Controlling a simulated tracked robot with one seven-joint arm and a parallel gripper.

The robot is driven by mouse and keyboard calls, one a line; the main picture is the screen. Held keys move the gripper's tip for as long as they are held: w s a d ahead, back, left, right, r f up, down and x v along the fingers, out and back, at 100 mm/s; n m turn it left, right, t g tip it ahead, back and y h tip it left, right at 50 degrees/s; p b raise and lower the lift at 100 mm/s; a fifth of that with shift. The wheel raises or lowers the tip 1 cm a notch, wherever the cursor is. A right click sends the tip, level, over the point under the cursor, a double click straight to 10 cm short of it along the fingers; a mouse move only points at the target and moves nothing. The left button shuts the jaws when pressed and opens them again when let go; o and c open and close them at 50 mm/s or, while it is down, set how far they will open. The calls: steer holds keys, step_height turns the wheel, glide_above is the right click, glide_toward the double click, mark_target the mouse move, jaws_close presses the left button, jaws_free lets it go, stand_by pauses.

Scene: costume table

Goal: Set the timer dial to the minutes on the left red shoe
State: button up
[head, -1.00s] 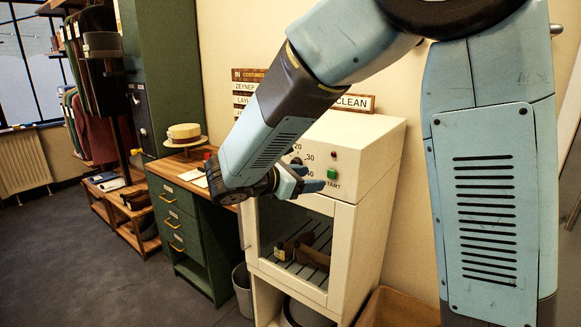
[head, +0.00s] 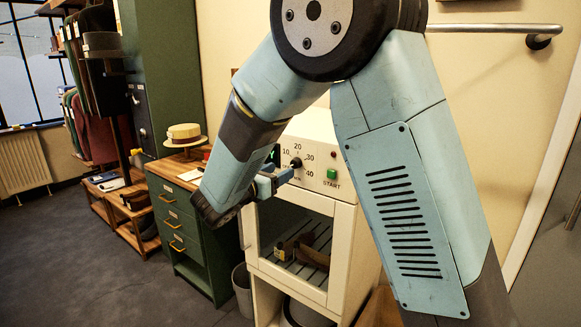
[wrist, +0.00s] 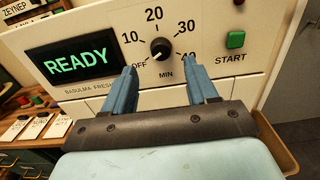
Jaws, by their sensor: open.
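The timer dial (wrist: 161,49) is a black knob on the cream cabinet's front panel, with OFF, 10, 20, 30 and 40 printed around it. Its pale mark appears to point lower left, towards OFF. The dial also shows in the head view (head: 296,163). My gripper (wrist: 162,84) is open and empty, its two blue fingers spread below and in front of the dial, apparently not touching it. In the head view my gripper (head: 276,179) is just left of the dial. I cannot make out a left red shoe or its minutes.
A green READY display (wrist: 76,64) is left of the dial and a green START button (wrist: 235,40) is to its right. Dark brown shoes (head: 313,257) lie on the rack inside the cabinet (head: 340,235). White tags (wrist: 34,127) and a straw hat (head: 184,133) are on the desk.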

mark_target(294, 164)
steer(key=shift+x, duration=3.05)
steer(key=shift+c, duration=0.3)
steer(key=c, duration=1)
